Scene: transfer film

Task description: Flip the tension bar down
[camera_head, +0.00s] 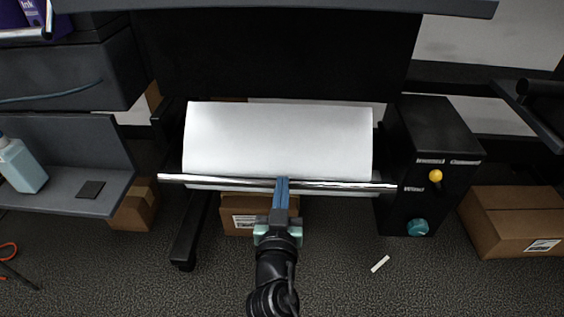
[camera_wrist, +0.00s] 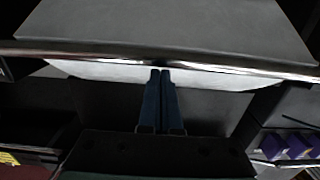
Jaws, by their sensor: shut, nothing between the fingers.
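The tension bar (camera_head: 330,185) is a thin shiny metal rod that runs level across the front of a white film roll (camera_head: 278,140), low on the roll. In the wrist view the bar (camera_wrist: 220,66) crosses the upper part of the picture, with white film (camera_wrist: 105,72) just below it. My gripper (camera_head: 282,180) is shut and empty, with its blue fingertips at the bar near its middle. In the wrist view the fingertips (camera_wrist: 160,72) are together and reach the bar's lower edge. I cannot tell whether they touch it.
A black control box (camera_head: 430,140) with a yellow knob (camera_head: 436,176) and a teal knob (camera_head: 417,227) stands at the roll's right. Cardboard boxes (camera_head: 512,215) lie on the floor. A grey shelf (camera_head: 60,195) with a bottle (camera_head: 20,165) is at left. A white piece (camera_head: 380,264) lies on open carpet.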

